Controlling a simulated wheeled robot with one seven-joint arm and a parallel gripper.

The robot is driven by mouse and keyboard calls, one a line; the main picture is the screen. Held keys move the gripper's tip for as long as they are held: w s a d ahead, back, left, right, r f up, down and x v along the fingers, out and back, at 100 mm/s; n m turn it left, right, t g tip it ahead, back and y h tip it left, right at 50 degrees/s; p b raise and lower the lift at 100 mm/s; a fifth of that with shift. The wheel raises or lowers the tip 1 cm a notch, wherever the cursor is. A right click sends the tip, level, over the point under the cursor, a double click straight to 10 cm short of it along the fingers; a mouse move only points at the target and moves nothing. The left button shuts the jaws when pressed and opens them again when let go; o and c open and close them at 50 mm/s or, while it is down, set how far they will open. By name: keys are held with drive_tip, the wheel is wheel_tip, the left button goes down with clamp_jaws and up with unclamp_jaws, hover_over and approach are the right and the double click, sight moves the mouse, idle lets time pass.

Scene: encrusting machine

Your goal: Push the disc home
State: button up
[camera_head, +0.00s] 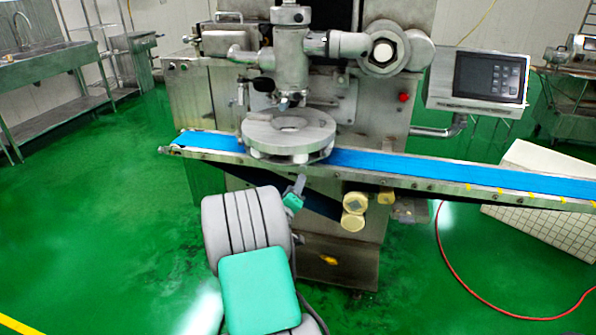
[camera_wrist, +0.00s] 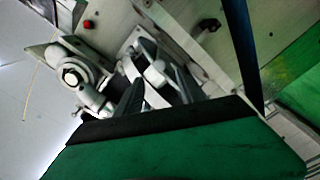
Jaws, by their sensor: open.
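The disc (camera_head: 290,131) is a round grey metal plate with an opening in its middle. It sits over the blue belt under the machine's vertical head. In the wrist view the disc (camera_wrist: 155,73) shows only in part, beyond the fingers. My gripper (camera_head: 299,184) is just below and in front of the disc, near the belt's front edge, and appears apart from it. In the wrist view the dark fingers of my gripper (camera_wrist: 158,92) stand spread with nothing held between them. A green and black part of my arm covers the lower wrist view.
The blue conveyor belt (camera_head: 450,172) runs across the machine, with a metal front rail. A control panel (camera_head: 487,77) stands at the right. Yellowish rollers (camera_head: 354,211) hang below the belt. A red hose (camera_head: 447,262) lies on the green floor, which is open at the left.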

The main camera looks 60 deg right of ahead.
sight(302, 170)
drive_tip(key=x, duration=0.7)
drive_tip(key=shift+w+d, duration=0.1)
drive_tip(key=shift+d, duration=0.25)
drive_tip(key=shift+c, duration=0.2)
clamp_jaws()
drive_tip(key=shift+w, duration=0.1)
idle(0.8)
